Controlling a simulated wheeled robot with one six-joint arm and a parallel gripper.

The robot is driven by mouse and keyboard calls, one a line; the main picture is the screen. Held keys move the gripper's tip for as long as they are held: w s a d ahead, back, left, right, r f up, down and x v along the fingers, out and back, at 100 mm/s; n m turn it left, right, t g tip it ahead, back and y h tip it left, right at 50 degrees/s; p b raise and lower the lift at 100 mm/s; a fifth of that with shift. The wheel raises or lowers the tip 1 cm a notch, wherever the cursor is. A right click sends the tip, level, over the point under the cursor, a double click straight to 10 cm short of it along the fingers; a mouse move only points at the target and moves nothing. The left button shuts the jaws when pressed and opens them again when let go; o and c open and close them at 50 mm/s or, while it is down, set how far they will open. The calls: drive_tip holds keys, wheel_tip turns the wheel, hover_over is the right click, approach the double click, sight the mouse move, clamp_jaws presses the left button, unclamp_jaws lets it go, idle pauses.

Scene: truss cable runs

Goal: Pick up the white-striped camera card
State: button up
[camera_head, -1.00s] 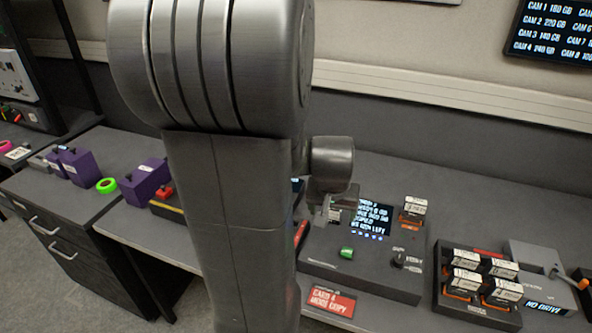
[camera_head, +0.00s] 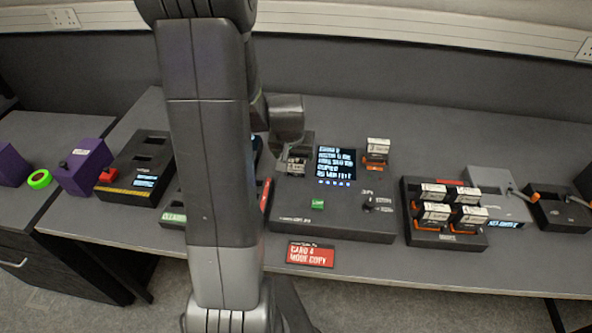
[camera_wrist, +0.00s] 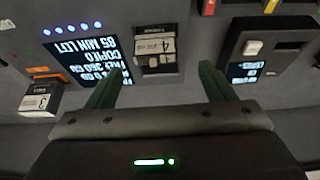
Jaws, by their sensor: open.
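A camera card (camera_wrist: 155,50) with a pale label marked 4 sits in a slot of the dark copy station, ahead of my fingertips in the wrist view. In the head view this card (camera_head: 297,164) shows small below my wrist. I cannot make out a white stripe for certain. My gripper (camera_wrist: 163,73) is open and empty, its two dark green fingers apart on either side of the card's line, not visibly touching it. A second card (camera_wrist: 41,99), marked 3, with an orange base, stands at the left; it also shows in the head view (camera_head: 376,152).
The copy station (camera_head: 290,216) has a lit screen (camera_head: 336,163), a green button and a knob. Right of it a dark holder (camera_head: 418,238) bears several white-labelled cards. A red sign (camera_head: 310,255) lies in front. Purple boxes stand at left.

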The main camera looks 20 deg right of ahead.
sight(296, 161)
drive_tip(key=shift+s+p+x, duration=0.15)
drive_tip(key=shift+p+x, duration=0.1)
drive_tip(key=shift+x, duration=0.75)
drive_tip(key=shift+s+p+x, duration=0.15)
drive_tip(key=shift+p+x, duration=0.1)
drive_tip(key=shift+x, duration=1.65)
drive_tip(key=shift+d, duration=0.1)
drive_tip(key=c, duration=1.1)
